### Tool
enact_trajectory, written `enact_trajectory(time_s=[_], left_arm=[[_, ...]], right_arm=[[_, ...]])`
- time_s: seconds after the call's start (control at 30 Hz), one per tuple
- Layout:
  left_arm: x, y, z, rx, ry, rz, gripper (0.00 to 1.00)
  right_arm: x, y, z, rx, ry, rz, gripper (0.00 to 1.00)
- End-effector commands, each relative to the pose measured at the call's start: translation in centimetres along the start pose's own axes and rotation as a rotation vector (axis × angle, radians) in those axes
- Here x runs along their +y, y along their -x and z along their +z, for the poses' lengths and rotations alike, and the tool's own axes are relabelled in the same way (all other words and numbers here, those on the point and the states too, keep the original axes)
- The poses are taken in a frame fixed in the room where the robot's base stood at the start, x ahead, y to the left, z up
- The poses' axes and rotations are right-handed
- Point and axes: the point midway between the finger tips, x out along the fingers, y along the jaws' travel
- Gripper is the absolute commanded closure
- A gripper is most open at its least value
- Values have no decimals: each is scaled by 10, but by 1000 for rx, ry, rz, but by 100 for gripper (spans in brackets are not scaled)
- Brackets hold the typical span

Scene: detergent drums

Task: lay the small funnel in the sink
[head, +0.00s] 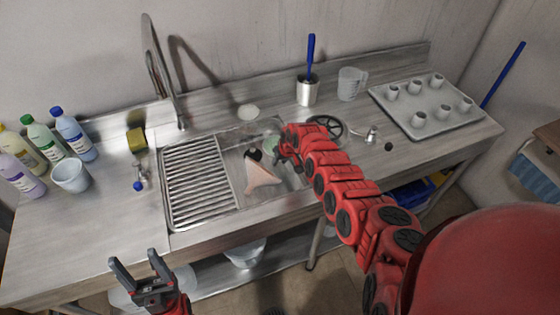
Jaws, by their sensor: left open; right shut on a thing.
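The sink (245,205) is a metal basin in the middle of the counter, with a ribbed drainboard (197,180) on its left side. My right gripper (279,155) is over the right part of the basin, shut on a pale green thing (270,145) that looks like the small funnel. The gripper hides much of it, and I cannot tell if it touches the basin floor. A pinkish flared tool with a black end (260,176) lies in the basin beside it. My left gripper (136,262) is open and empty in front of the counter.
The faucet (163,75) rises behind the sink. A black ring (325,125), a metal pot (307,92), a jug (351,84) and a cup tray (428,105) are right.

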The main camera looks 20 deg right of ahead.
Motion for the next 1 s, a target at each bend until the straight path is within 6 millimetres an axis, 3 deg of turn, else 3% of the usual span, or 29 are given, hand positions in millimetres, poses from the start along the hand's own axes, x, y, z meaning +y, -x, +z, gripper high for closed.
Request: enact_trajectory(time_s=[0.57, 0.6, 0.73, 1.0], left_arm=[[0, 11, 2, 0, 0, 0, 35], [0, 10, 2, 0, 0, 0, 35], [0, 10, 2, 0, 0, 0, 35], [0, 10, 2, 0, 0, 0, 35]], right_arm=[[1, -12, 5, -2, 0, -1, 100], [1, -11, 5, -2, 0, -1, 61], [1, -11, 5, -2, 0, -1, 38], [1, -11, 5, -2, 0, -1, 37]])
